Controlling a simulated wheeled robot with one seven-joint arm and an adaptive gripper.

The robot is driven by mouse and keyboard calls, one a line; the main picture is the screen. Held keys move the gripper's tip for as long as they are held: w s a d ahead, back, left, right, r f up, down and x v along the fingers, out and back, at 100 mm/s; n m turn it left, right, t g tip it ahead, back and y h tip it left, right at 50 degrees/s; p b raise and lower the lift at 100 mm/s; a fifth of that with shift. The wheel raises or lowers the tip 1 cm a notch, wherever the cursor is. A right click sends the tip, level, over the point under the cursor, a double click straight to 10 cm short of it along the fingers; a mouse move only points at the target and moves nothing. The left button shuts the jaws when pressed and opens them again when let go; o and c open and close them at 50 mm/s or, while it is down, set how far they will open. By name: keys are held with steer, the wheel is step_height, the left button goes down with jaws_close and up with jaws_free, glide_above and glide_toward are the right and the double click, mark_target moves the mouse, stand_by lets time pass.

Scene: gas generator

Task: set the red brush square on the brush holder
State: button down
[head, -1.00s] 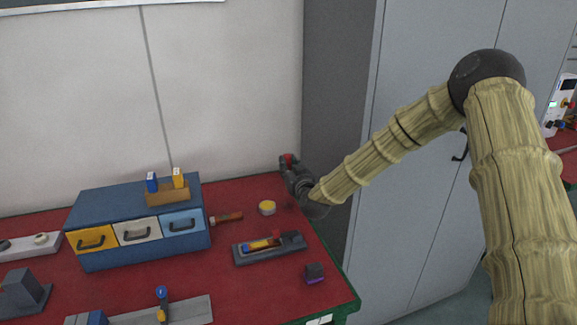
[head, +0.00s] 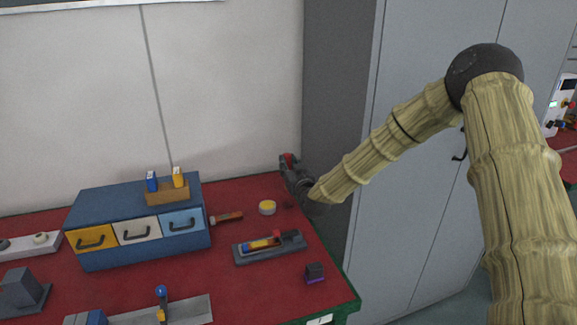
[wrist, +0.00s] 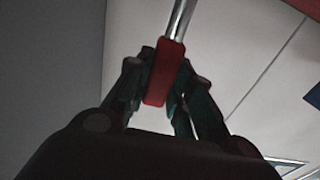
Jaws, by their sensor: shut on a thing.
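My gripper (head: 290,168) is over the back right corner of the red table. It is shut on a red block with a shiny metal rod (wrist: 161,72), which looks like the red brush. In the wrist view, the red block sits between the two fingers (wrist: 158,75) and the rod runs up out of the picture. In the head view, only a small bit of red shows at the fingers. A grey tray-like base (head: 270,248) with a yellow and a red part on it lies on the table, in front of my gripper. I cannot tell whether it is the brush holder.
A blue drawer box (head: 135,214) stands to the left, with a small wooden rack (head: 167,193) on top. A brown-handled tool (head: 228,217), a round yellow-topped tin (head: 267,208) and a dark purple block (head: 314,273) lie on the table. Grey cabinets stand behind on the right.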

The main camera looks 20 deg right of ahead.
steer(key=shift+f+b, duration=2.35)
steer(key=shift+f, duration=1.35)
steer(key=c, duration=1.2)
jaws_free()
steer(key=shift+o, duration=0.2)
steer(key=shift+s, duration=0.1)
steer(key=s, duration=1.1)
steer(key=shift+s+d, duration=0.25)
steer(key=shift+s, duration=0.15)
steer(key=shift+r, duration=0.1)
